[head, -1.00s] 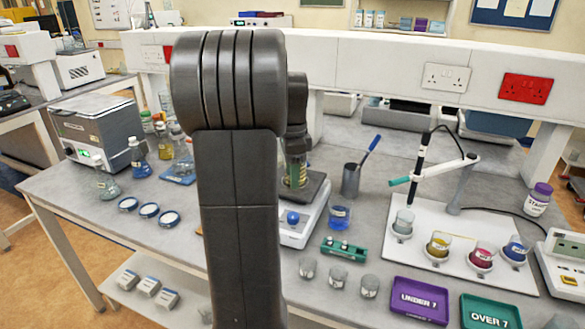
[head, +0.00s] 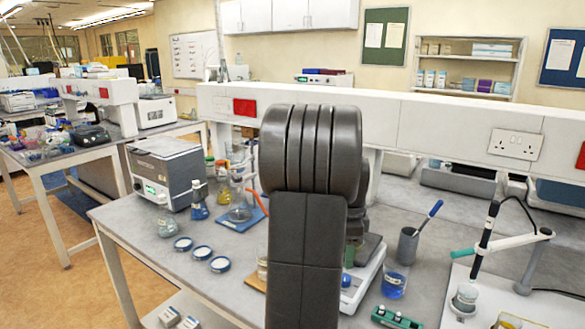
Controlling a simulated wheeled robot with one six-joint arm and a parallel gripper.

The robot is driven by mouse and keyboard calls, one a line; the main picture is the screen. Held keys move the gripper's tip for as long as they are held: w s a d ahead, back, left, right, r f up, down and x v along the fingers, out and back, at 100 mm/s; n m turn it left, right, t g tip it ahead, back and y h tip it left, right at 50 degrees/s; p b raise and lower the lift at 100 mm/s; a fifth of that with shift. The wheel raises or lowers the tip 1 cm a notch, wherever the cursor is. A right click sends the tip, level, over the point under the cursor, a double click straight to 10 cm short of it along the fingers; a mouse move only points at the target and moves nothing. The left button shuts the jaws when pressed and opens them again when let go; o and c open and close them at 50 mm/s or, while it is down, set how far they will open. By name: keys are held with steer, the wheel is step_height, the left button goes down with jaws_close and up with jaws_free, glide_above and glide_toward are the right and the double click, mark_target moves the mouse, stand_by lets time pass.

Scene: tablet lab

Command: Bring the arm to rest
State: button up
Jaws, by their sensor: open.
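My own dark grey arm (head: 305,215) rises upright in the middle of the head view, in front of the bench (head: 130,222). Its thick rounded joint (head: 312,150) is at the top. My gripper cannot be made out; the arm's links cover the area behind them. A white balance (head: 366,285) shows partly behind the arm on its right. A blue-filled beaker (head: 394,282) stands just right of the balance.
Right are a pen pot (head: 407,246), a green rack (head: 396,318) and a probe stand (head: 500,244). A white service rail (head: 450,118) runs behind.

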step_height(320, 180, down, 7)
steer(key=shift+s+f, duration=0.15)
stand_by(0.4)
